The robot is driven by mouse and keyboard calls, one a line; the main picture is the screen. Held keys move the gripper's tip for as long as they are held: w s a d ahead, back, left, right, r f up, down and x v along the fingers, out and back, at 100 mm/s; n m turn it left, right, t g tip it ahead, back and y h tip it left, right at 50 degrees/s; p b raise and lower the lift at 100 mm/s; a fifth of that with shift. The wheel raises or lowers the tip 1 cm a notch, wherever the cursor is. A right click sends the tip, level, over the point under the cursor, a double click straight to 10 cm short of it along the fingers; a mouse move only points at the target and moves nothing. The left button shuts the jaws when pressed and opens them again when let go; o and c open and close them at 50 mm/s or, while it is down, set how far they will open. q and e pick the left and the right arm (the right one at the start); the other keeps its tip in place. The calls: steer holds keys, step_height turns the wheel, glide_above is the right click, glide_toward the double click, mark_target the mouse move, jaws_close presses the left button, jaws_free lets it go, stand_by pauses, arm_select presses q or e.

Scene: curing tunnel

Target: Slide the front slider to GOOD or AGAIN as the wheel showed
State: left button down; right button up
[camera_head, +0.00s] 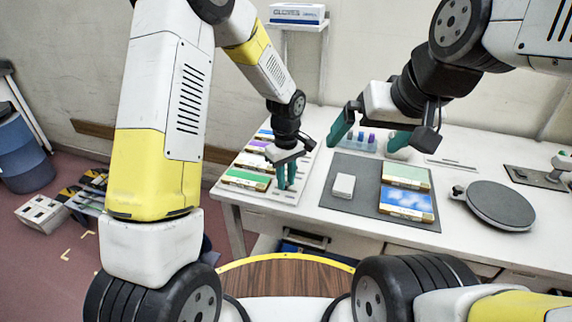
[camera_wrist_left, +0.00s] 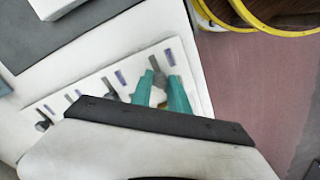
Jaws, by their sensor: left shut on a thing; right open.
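My left gripper (camera_head: 287,182) reaches down to the front end of a white slider panel (camera_head: 284,195) at the table's left side. In the left wrist view its teal fingers (camera_wrist_left: 163,88) are shut on the dark knob of the front slider (camera_wrist_left: 159,77). A slot and a purple-grey mark show beside the knob; the words GOOD and AGAIN cannot be read, and the fingers hide part of the knob. My right gripper (camera_head: 368,132) is open and empty above the back of the table. I cannot make out a wheel reading.
Several coloured cards, the nearest one green (camera_head: 247,180), lie along the panel. A grey mat (camera_head: 350,206) holds a white block (camera_head: 344,186) and two picture boxes (camera_head: 406,204). A dark round disc (camera_head: 500,204) is at right.

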stand_by(0.8)
arm_select(q)
steer(key=shift+w+a, duration=0.25)
steer(key=shift+a, duration=0.4)
steer(key=shift+w+a, duration=0.2)
steer(key=shift+a, duration=0.45)
steer(key=c, duration=1.3)
jaws_free()
steer(key=shift+o, duration=0.2)
steer(key=shift+r, duration=0.1)
step_height(320, 180, up, 8)
